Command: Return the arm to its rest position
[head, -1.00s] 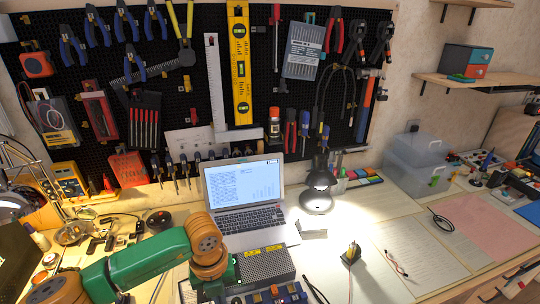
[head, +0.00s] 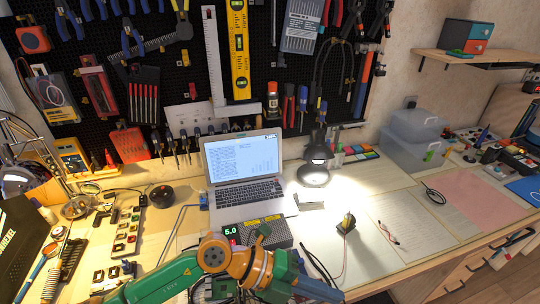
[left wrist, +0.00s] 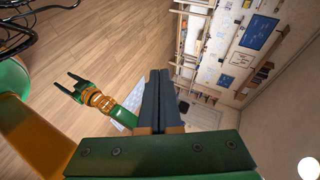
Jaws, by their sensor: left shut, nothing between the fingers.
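My left arm comes in from the left at the bottom of the head view, green with orange joints. Its gripper (head: 322,292) is low at the bottom edge, in front of the power supply, partly hard to make out. In the left wrist view its dark fingers (left wrist: 159,75) are pressed together with nothing between them. They point out over wooden floor and a wall. My right gripper (left wrist: 70,88) shows in that view at the left, on a green and orange arm, with its two prongs apart and empty. It is not in the head view.
A laptop (head: 240,165) stands open on the bench behind my left arm. A power supply (head: 262,233) reading 5.0 is close to the arm. A lit desk lamp (head: 316,165) and a small yellow-and-black item (head: 346,223) are to the right. Papers (head: 410,240) cover the bench at right.

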